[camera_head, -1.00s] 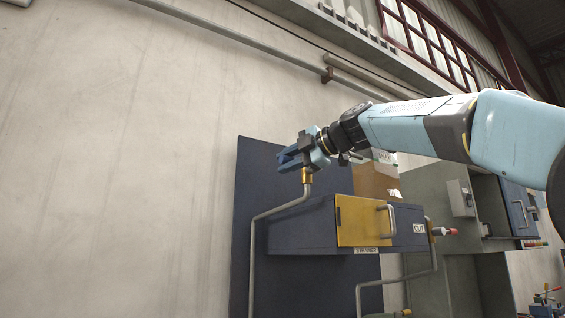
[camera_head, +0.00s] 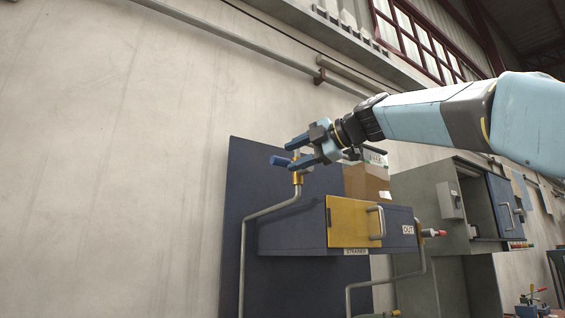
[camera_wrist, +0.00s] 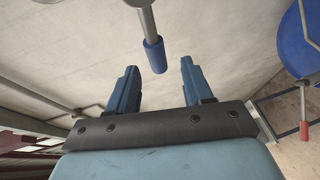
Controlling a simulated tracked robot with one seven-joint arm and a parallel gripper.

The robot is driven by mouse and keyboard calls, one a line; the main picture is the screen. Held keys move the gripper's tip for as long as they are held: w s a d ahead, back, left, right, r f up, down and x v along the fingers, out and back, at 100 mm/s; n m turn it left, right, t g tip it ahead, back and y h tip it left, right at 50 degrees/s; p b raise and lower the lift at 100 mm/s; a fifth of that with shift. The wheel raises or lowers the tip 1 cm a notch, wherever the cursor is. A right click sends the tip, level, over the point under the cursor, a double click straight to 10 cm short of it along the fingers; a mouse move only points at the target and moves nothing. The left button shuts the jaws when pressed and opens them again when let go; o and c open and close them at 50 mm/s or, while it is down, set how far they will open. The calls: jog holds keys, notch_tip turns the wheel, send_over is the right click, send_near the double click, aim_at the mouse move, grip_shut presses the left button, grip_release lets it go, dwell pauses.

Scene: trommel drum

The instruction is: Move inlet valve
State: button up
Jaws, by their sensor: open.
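The inlet valve is a brass body (camera_head: 297,178) on top of a grey pipe, with a blue lever handle (camera_head: 280,161) pointing left in the head view. In the wrist view the blue handle (camera_wrist: 154,55) hangs from a metal stem, its end near the gap between my fingertips. My gripper (camera_head: 295,154) is open and close beside the valve, its blue fingers pointing left. It also shows in the wrist view (camera_wrist: 158,68), with nothing held between the fingers. In the head view the fingers partly hide the valve stem; whether they touch it I cannot tell.
A dark blue box with a yellow door (camera_head: 350,222) stands right below my gripper. A cardboard box (camera_head: 366,182) sits on it. A grey cabinet (camera_head: 428,190) stands further right. The wall at left is clear.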

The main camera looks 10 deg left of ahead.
jog(key=v, duration=0.8)
jog(key=shift+f, duration=0.15)
dwell(0.5)
jog(key=s+d+f+m+h, duration=0.1)
jog(key=d+f+m+h, duration=0.25)
jog(key=f+m, duration=0.4)
jog(key=s+d+f+m+t+h, duration=0.15)
jog(key=d+f+m, duration=0.3)
jog(key=f, duration=0.55)
jog(key=s+d+f+m+h, duration=0.1)
jog(key=d+f+m+h, duration=0.3)
jog(key=f, duration=0.5)
jog(key=s+d+f+m+h, duration=0.1)
jog(key=s+d+f+m, duration=0.3)
jog(key=f, duration=0.5)
jog(key=s+d+f+m+g+h, duration=0.1)
jog(key=s+d+f+m, duration=0.3)
jog(key=f, duration=0.5)
jog(key=s+d+f+m+g+h, duration=0.1)
jog(key=s+d+f+m+h, duration=0.2)
jog(key=f, duration=0.7)
jog(key=s+d+m, duration=0.2)
jog(key=s+m, duration=0.1)
jog(key=shift+s+m, duration=0.15)
jog(key=shift+m, duration=0.15)
jog(key=shift+c, duration=0.8)
